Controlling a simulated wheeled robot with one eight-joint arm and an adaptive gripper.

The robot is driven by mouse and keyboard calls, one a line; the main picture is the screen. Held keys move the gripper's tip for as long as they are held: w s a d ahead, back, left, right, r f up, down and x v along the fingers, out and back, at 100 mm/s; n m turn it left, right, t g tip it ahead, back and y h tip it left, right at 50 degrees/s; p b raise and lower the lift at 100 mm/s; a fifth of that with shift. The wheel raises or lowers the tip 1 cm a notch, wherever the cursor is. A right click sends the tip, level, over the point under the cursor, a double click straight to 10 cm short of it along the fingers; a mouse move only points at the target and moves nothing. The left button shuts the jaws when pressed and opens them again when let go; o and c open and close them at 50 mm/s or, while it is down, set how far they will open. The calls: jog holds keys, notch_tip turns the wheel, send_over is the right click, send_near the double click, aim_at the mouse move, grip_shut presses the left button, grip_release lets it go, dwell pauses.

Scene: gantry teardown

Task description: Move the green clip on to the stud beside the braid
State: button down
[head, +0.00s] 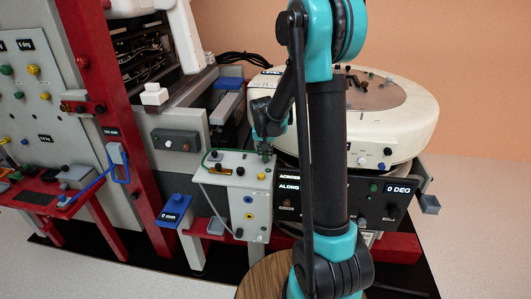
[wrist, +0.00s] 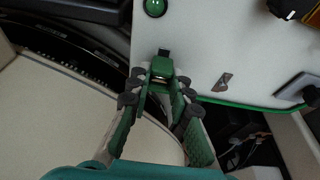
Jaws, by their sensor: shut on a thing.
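My gripper (wrist: 160,88) is shut on the green clip (wrist: 162,66), which shows between the fingertips at the edge of a white panel (wrist: 215,45). A dark piece sits just behind the clip; I cannot tell whether the clip is on it. In the head view my gripper (head: 265,150) is at the far right corner of the white panel (head: 238,160), and the clip is too small to make out. A small metal piece (wrist: 224,82) stands on the panel right of the clip, apart from it. I cannot tell which part is the stud or the braid.
A green dome (wrist: 155,8) and a black knob (wrist: 285,9) are on the panel. A green line (wrist: 245,106) runs along its edge. A round cream housing (head: 405,125) stands close at right. A dark gap lies beside the panel edge.

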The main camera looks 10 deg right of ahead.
jog(key=shift+f, duration=0.15)
jog(key=shift+f, duration=0.25)
jog(key=c, duration=1.3)
grip_release()
jog(key=shift+r, duration=0.1)
jog(key=shift+w+v, duration=0.5)
jog(key=shift+v, duration=7.3)
jog(key=s+d+f+n, duration=0.1)
jog(key=s+f, duration=0.3)
jog(key=s, duration=0.5)
jog(key=s+d+f+n, duration=0.1)
jog(key=s+d+f, duration=0.1)
jog(key=s+f, duration=0.3)
jog(key=s+d+f+n+t+y, duration=0.1)
jog(key=s+f, duration=0.4)
jog(key=s, duration=0.7)
jog(key=shift+s+d+n, duration=0.3)
jog(key=shift+d, duration=0.45)
